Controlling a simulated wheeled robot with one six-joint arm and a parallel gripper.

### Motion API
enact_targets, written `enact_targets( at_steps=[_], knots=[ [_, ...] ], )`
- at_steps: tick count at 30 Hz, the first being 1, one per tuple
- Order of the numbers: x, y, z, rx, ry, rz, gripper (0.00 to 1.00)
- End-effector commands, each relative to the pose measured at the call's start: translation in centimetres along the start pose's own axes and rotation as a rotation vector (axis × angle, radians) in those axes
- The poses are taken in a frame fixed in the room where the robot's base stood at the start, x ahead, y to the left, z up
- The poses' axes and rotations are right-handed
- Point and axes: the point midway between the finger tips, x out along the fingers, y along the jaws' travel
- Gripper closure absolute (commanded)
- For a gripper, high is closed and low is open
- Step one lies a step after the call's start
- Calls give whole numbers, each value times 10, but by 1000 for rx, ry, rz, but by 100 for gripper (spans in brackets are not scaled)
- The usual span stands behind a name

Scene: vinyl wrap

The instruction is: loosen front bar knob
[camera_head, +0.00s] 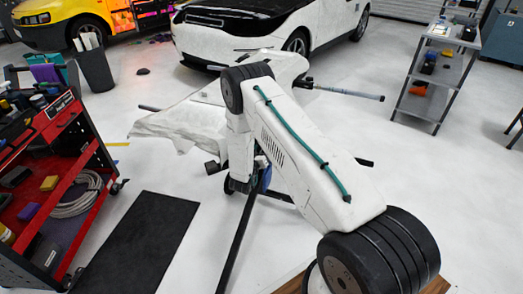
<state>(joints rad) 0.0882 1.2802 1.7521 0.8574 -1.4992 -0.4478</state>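A stand with dark bars holds a white sheet-like part (180,118) in the middle. The stand's rear bar (345,92) sticks out to the right. The dark ends of what looks like its front bar (365,162) show on both sides of my arm. A long dark leg (236,235) runs down toward me. My white arm crosses the middle and bends down at the stand. The end of my arm is close to the front bar, but my gripper's fingers cannot be made out there. The front bar knob cannot be picked out; my arm covers that area.
A red tool cart (72,118) with bottles and coiled cable stands at left. A black mat (140,245) lies on the floor. A grey shelf (437,68) is at right. A white car (250,38), a yellow vehicle (50,35) and a dark bin (95,68) are behind.

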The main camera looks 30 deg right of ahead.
Motion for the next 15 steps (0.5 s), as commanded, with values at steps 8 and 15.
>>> enact_targets(
  at_steps=[8, 15],
  knots=[
    [-5, 0, 0, 1, 0, 0, 35],
    [-43, -1, 0, 0, 0, -3, 35]
  ],
)
